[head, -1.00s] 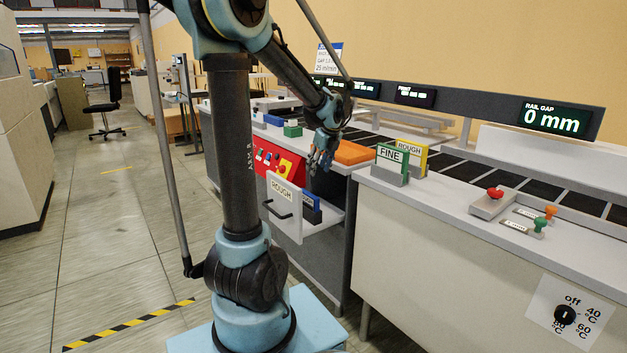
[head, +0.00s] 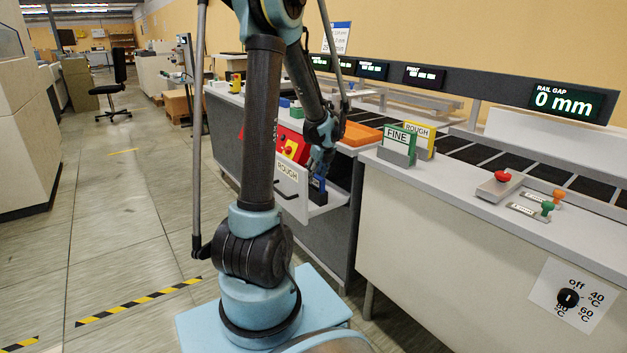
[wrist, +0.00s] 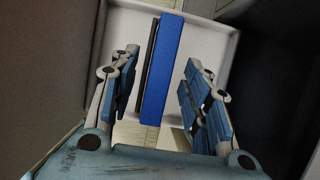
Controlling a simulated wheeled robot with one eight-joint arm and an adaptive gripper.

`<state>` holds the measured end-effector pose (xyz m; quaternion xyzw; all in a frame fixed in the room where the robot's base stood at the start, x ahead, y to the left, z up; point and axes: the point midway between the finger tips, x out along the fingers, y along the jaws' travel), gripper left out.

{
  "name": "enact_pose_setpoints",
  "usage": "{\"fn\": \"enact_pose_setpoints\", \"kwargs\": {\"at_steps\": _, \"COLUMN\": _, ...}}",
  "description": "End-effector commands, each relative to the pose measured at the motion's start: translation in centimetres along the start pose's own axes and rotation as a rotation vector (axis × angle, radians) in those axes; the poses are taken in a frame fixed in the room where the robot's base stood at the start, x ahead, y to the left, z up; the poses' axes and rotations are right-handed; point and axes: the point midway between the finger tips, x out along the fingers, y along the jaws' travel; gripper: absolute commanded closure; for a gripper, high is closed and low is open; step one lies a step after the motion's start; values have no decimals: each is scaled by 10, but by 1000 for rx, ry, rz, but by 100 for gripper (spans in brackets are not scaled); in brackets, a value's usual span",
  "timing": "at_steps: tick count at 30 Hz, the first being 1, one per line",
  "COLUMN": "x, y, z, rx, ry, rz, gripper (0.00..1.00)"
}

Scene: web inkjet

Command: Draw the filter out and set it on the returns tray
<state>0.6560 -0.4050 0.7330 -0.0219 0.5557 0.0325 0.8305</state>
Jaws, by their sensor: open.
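The blue filter (wrist: 166,72) stands on edge in the open drawer (wrist: 215,55), with a dark strip along its left side. In the head view the filter (head: 318,185) is partly hidden by my gripper (head: 321,166), which is low over the drawer (head: 291,187) labelled ROUGH. In the wrist view my gripper (wrist: 161,68) is open, with one finger on each side of the filter. Gaps show between the fingers and the filter. An orange tray (head: 362,134) lies on the counter just behind the drawer; I cannot read any label on it.
A red panel (head: 290,147) with a yellow-mounted button is above the drawer. Green FINE (head: 399,139) and yellow ROUGH (head: 421,132) pieces stand on the right counter (head: 450,180). Red, orange and green knobs are further right. Open floor (head: 130,210) lies to the left.

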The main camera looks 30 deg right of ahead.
Motion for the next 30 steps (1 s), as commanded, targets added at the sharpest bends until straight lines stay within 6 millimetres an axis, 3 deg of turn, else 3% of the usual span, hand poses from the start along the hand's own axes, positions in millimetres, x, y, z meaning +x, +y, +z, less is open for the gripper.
{"fn": "enact_pose_setpoints", "kwargs": {"at_steps": 9, "x": 25, "y": 0, "z": 0, "rx": 1, "ry": 0, "rz": 0, "gripper": 57}}
{"fn": "enact_pose_setpoints", "kwargs": {"at_steps": 20, "x": 28, "y": 0, "z": 0, "rx": 1, "ry": 0, "rz": 0, "gripper": 57}}
{"fn": "enact_pose_setpoints", "kwargs": {"at_steps": 26, "x": 28, "y": 0, "z": 0, "rx": 1, "ry": 0, "rz": 0, "gripper": 100}}
{"fn": "enact_pose_setpoints", "kwargs": {"at_steps": 30, "x": 28, "y": 0, "z": 0, "rx": 1, "ry": 0, "rz": 0, "gripper": 100}}
